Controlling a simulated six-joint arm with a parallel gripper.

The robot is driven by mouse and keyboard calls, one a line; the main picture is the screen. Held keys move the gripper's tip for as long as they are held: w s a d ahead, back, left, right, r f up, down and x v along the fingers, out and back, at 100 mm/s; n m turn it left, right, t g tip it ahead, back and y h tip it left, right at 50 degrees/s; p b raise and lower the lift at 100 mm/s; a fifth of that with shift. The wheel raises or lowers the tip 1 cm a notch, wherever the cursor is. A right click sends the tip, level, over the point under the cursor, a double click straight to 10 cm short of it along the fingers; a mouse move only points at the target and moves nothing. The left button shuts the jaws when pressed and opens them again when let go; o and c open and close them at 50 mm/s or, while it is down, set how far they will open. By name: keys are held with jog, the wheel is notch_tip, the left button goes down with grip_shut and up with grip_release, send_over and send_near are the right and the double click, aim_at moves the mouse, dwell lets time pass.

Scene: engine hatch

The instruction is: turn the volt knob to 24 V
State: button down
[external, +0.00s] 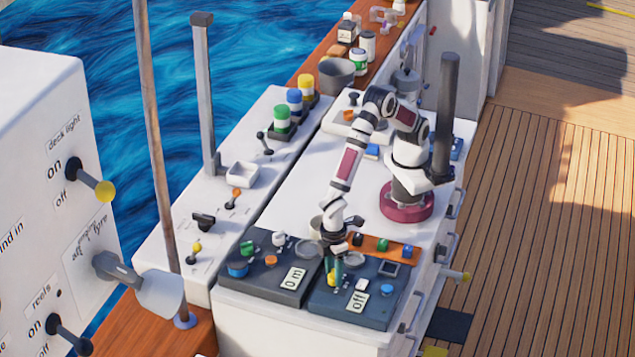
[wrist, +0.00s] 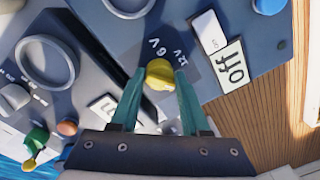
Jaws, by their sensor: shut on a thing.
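The volt knob is yellow and round, on a dark blue-grey panel; it shows in the wrist view (wrist: 159,74) with the marks "6 V" and "12 V" printed beside it. A third mark is partly hidden near my gripper. My gripper (wrist: 158,82) has green fingers, one on each side of the knob, shut on it. In the external view my gripper (external: 334,270) points down at the right-hand panel (external: 340,308), with the yellow knob (external: 331,279) between its fingers. I cannot tell exactly which mark the knob points to.
An "off" label (wrist: 232,68) and a white switch (wrist: 208,33) sit close beside the knob. A blue button (external: 387,290) is on the same panel. A second panel (external: 262,285) with a blue knob (external: 237,269) stands to the left. An orange strip with knobs (external: 382,247) lies behind.

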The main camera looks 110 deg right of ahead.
aim_at(333, 270)
jog(key=shift+d, duration=0.15)
jog(key=c, duration=0.7)
grip_release()
jog(key=shift+o, duration=1.3)
notch_tip(333, 270, up, 16)
jog(key=shift+d, duration=0.3)
jog(key=shift+f, duration=0.15)
